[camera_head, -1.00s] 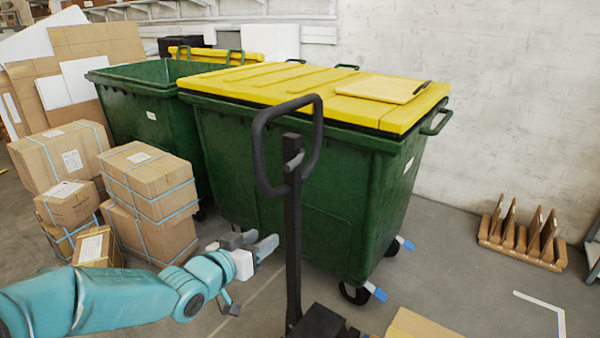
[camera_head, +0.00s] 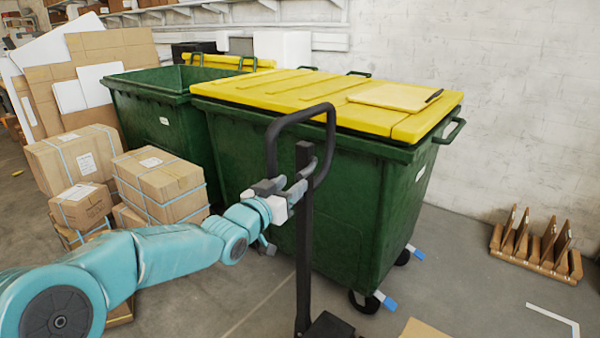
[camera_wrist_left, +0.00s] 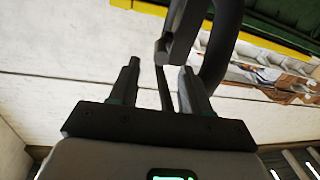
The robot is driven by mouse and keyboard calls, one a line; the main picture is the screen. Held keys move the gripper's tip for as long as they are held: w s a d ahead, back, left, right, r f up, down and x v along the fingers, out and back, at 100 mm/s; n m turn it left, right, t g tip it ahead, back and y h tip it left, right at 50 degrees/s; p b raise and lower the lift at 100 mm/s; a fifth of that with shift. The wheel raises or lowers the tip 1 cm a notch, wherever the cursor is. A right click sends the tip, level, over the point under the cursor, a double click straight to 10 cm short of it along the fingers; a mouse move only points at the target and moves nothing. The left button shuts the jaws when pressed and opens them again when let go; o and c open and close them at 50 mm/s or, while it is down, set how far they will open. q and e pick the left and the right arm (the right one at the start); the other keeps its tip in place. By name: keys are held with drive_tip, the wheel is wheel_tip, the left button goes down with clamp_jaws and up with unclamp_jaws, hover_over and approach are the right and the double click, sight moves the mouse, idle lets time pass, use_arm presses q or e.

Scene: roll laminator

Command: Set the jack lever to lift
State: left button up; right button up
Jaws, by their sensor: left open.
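The pallet jack's black handle (camera_head: 331,135) is an upright post with a loop at its top, in front of the green bin. The control lever on the post, inside the loop, is largely hidden by my gripper in the head view. My left gripper (camera_head: 284,187) is open at the left side of the post, at the lower part of the loop. In the left wrist view, the open fingers of my left gripper (camera_wrist_left: 160,88) have a thin dark piece (camera_wrist_left: 162,85) between them, perhaps the lever. Contact cannot be told. The handle loop (camera_wrist_left: 222,45) curves just beyond the right finger.
Behind the handle stands a green bin (camera_head: 350,210) with a yellow lid (camera_head: 300,90). Strapped cardboard boxes (camera_head: 160,180) stand at the left. A wooden rack (camera_head: 537,248) lies on the floor at the right. The floor between bin and rack is mostly clear.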

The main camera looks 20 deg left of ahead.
sight(298, 178)
use_arm(q)
drive_tip(key=p+x, duration=0.1)
drive_tip(key=x, duration=0.4)
drive_tip(key=shift+w, duration=0.1)
drive_tip(key=shift+f, duration=0.1)
drive_tip(key=shift+c, duration=0.3)
clamp_jaws()
drive_tip(key=f+t+b, duration=0.1)
drive_tip(key=b, duration=0.4)
drive_tip(key=f+t+b, duration=0.1)
drive_tip(key=t+b, duration=0.1)
drive_tip(key=b, duration=0.4)
drive_tip(key=f+t+b, duration=0.1)
drive_tip(key=b, duration=0.5)
drive_tip(key=shift+w+d+f+n+t+h, duration=0.1)
drive_tip(key=shift+w+f+n+t+h, duration=0.2)
drive_tip(key=shift+w+n+t+h, duration=0.1)
drive_tip(key=shift+o, duration=0.3)
unclamp_jaws()
